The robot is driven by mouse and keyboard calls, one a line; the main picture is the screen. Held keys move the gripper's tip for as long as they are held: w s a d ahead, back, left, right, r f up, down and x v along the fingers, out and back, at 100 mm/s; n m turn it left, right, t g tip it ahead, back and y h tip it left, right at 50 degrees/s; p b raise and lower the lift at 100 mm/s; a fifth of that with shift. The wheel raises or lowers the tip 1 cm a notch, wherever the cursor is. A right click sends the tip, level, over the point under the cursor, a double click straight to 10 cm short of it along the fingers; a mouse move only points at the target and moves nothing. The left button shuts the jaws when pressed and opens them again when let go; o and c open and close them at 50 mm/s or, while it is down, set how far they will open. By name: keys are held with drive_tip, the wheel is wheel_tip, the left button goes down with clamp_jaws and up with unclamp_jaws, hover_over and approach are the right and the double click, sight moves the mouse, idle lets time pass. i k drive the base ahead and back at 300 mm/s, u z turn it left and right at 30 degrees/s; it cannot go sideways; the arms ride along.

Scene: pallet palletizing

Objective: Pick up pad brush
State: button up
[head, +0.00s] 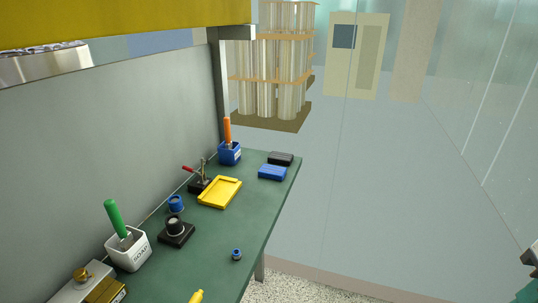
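Two brush-like tools stand in containers on the green bench. One has an orange handle (227,130) and stands upright in a blue container (229,154) near the bench's far end. The other has a green handle (114,219) and leans in a white container (128,252) marked SOAP at the near left. The label on the blue container is too small to read, so I cannot tell for sure which is the pad brush. The lower parts of both tools are hidden inside their containers. I do not see my gripper; nothing touches either tool.
The green bench (240,215) runs along a grey wall. It holds a yellow tray (220,192), a red-handled clamp (199,182), a black base with a round post (175,231), blue (272,172) and black (281,159) blocks. Open floor lies to the right.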

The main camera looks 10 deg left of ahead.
sight(229, 145)
drive_tip(key=z, duration=0.05)
drive_tip(key=i, duration=1.05)
drive_tip(key=u, duration=0.7)
drive_tip(key=i, duration=0.65)
drive_tip(key=u, duration=0.45)
